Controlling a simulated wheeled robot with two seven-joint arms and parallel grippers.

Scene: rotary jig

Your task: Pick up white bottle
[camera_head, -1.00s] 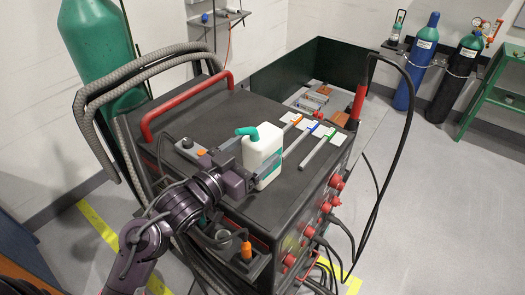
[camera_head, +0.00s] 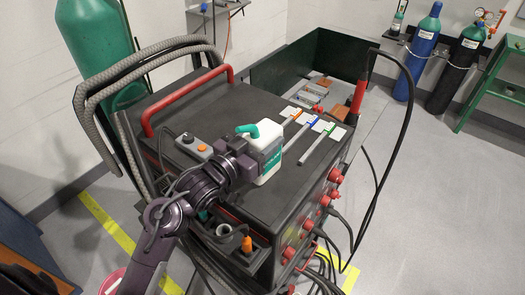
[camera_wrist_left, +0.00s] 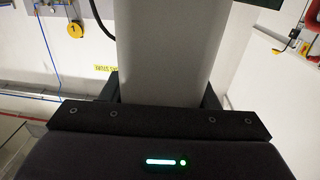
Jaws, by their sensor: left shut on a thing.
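The white bottle (camera_head: 265,140) with a teal spout cap stands upright at the top of the dark machine. My left gripper (camera_head: 266,158) comes from the left and is shut on the bottle's body, with one finger across its near side. In the left wrist view the pale bottle body (camera_wrist_left: 162,50) fills the middle, between the gripper's dark fingers. I cannot tell whether the bottle's base touches the machine top. My right gripper is not in view.
The dark machine top (camera_head: 215,103) has a red handle (camera_head: 185,98) at the back left. A small box with an orange button (camera_head: 201,148) lies left of the bottle. Tools with white tags (camera_head: 311,118) lie right. A black cable (camera_head: 404,130) loops at the right edge.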

